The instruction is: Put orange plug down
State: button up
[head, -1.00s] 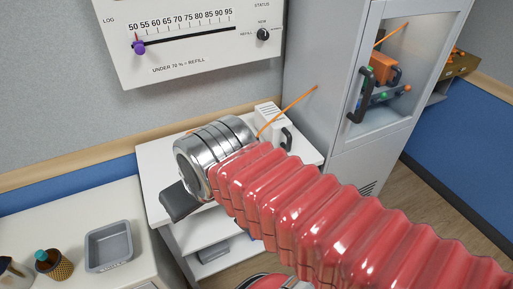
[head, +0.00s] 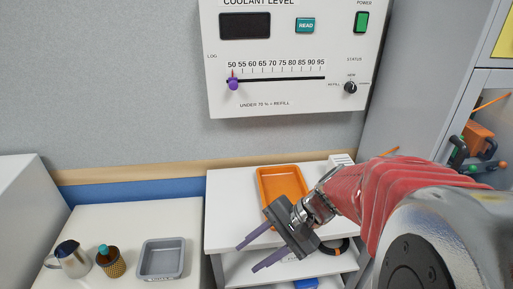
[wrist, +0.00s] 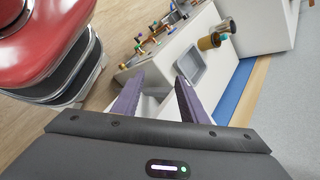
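I cannot pick out the orange plug for certain. An orange block (head: 478,138) shows inside the cabinet at the right edge of the head view, and I cannot tell whether it is the plug. My gripper (head: 247,258) has two purple fingers spread apart, with nothing visible between them. It is in front of the white cart, beside the orange tray (head: 283,172), and points left toward the counter. In the wrist view my open gripper (wrist: 160,80) faces the counter with the grey tray (wrist: 197,65).
The white counter (head: 115,225) holds a grey tray (head: 162,239), a brown bottle with a teal cap (head: 110,262) and a metal jug (head: 70,258). A coolant panel (head: 290,90) hangs on the wall above the cart (head: 228,200). A grey cabinet (head: 412,90) stands at right.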

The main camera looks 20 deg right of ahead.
jog(key=w+d+f+m+t, duration=0.1)
jog(key=w+d+m+t, duration=0.1)
jog(key=d+m+t, duration=0.2)
jog(key=w+d+f+m+t, duration=0.1)
jog(key=w+d+m+t, duration=0.1)
jog(key=d+m+t, duration=0.2)
jog(key=w+d+f+m+t, duration=0.1)
jog(key=d+m+t, duration=0.3)
jog(key=d+m, duration=0.4)
jog(key=shift+w+d+f+m+h, duration=0.1)
jog(key=shift+w+d+h, duration=0.1)
jog(key=shift+d, duration=0.75)
jog(key=shift+w+d+m+h, duration=0.1)
jog(key=shift+w+d, duration=0.05)
jog(key=shift+d, duration=0.75)
jog(key=shift+w+d+f+m+h, duration=0.1)
jog(key=shift+w+d, duration=0.1)
jog(key=shift+d, duration=0.75)
jog(key=s+d+m+t+h, duration=0.1)
jog(key=d+m, duration=0.1)
jog(key=d, duration=0.1)
jog(key=s+d+f+m+t+h, duration=0.1)
jog(key=d+m+h, duration=0.1)
jog(key=d, duration=0.1)
jog(key=s+d+f+m+t+h, duration=0.1)
jog(key=d+h, duration=0.1)
jog(key=d, duration=0.1)
jog(key=shift+d+f+m, duration=0.25)
jog(key=shift+d+m, duration=0.05)
jog(key=shift+m, duration=0.1)
